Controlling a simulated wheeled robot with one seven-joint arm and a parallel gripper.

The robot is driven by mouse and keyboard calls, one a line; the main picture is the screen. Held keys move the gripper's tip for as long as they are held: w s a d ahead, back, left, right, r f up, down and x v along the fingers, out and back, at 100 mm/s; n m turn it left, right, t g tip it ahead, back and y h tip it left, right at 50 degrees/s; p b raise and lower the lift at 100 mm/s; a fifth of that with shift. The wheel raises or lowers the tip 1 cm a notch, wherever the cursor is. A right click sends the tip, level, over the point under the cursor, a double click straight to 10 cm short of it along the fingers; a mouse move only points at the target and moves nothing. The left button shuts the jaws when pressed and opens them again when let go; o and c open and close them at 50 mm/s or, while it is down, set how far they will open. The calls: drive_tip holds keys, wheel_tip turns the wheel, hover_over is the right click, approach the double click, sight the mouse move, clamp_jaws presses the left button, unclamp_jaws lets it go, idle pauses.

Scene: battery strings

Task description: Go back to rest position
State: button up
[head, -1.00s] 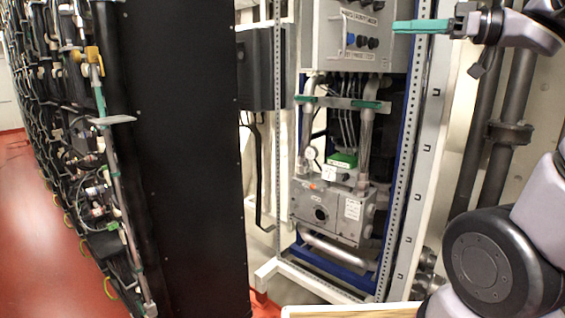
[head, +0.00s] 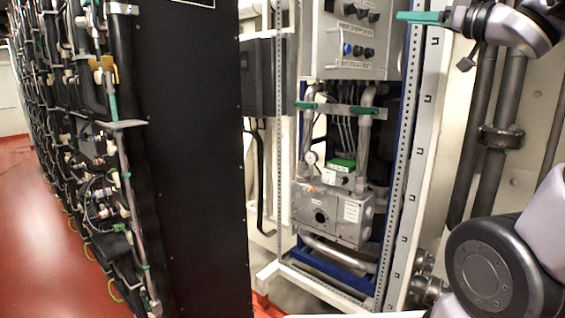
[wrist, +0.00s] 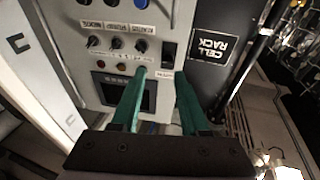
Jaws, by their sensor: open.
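My gripper (head: 420,17) is at the top right of the head view, its green fingers pointing left in front of the white frame's upright. In the wrist view my gripper (wrist: 160,88) shows two green fingers spread apart with nothing between them. Beyond the fingers is a grey control panel (wrist: 75,22) with a row of knobs and a dark screen. The panel also shows in the head view (head: 335,45), left of my gripper. I see no contact between the fingers and the panel.
A tall black cabinet (head: 200,160) stands left of centre, with battery racks (head: 75,120) and a red floor (head: 35,220) beyond. A white frame (head: 420,150) holds a grey pump unit (head: 325,210). Dark vertical pipes (head: 490,140) run along the right wall.

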drive_tip(key=w+d+m+t+h, duration=0.25)
drive_tip(key=d+m+h, duration=0.25)
drive_tip(key=m+h, duration=0.25)
drive_tip(key=s+d+f+m+g+h, duration=0.2)
drive_tip(key=s+f+m+g+h, duration=0.15)
drive_tip(key=f+h, duration=0.35)
drive_tip(key=s+a+f+g+y, duration=0.4)
drive_tip(key=s+a+f+g, duration=0.4)
drive_tip(key=s+a+f, duration=0.3)
wheel_tip(320, 180, down, 2)
drive_tip(key=shift+s+a+f+y, duration=0.15)
drive_tip(key=shift+s+a+y, duration=0.2)
drive_tip(key=shift+s, duration=0.3)
